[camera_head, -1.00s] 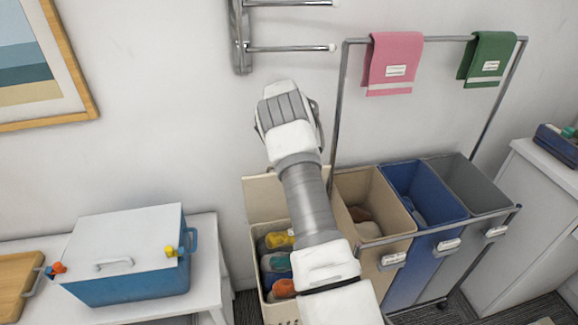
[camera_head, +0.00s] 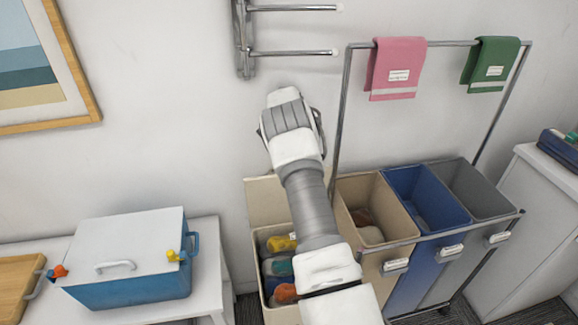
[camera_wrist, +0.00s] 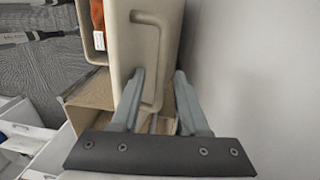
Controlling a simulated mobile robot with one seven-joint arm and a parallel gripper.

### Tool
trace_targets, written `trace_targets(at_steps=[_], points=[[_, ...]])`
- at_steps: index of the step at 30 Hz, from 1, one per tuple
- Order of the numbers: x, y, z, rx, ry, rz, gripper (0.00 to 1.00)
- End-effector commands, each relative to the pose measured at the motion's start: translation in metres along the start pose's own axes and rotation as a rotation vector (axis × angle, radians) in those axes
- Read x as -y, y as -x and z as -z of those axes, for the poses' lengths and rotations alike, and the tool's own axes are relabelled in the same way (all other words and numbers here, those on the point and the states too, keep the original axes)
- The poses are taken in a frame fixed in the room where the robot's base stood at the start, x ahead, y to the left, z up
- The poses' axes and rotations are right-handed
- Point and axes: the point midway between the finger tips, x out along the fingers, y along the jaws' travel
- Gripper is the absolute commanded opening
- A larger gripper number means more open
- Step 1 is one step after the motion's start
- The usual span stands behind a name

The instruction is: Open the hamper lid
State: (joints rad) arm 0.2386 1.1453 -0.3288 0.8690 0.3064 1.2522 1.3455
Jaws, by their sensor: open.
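The beige hamper (camera_head: 257,290) stands on the floor at lower middle in the head view, its mouth uncovered with colored laundry inside. Its lid (camera_head: 265,203) stands raised at the back, near the wall. In the wrist view the lid (camera_wrist: 140,50) shows large, with a bar handle (camera_wrist: 158,60) on its face. My gripper (camera_wrist: 160,75) is open, its two fingers to either side of the handle's long bar in the picture. I cannot tell whether they touch it. In the head view my arm covers part of the hamper, and my fingertips are hidden.
A sorter cart with beige, blue (camera_head: 430,200) and grey bins stands right of the hamper. Pink (camera_head: 397,65) and green towels hang on its rail. A blue cooler (camera_head: 130,285) sits on a white table at left. A wall rack (camera_head: 290,52) is above my arm.

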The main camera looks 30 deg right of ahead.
Motion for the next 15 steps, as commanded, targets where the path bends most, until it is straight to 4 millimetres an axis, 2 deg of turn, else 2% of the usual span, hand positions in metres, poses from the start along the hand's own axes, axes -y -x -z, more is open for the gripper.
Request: trace_targets(at_steps=[5, 15], points=[[0.001, 0.008, 0.000, -0.001, 0.000, 0.003, 0.45], [0.001, 0.061, 0.001, -0.001, 0.000, 0.003, 0.45]])
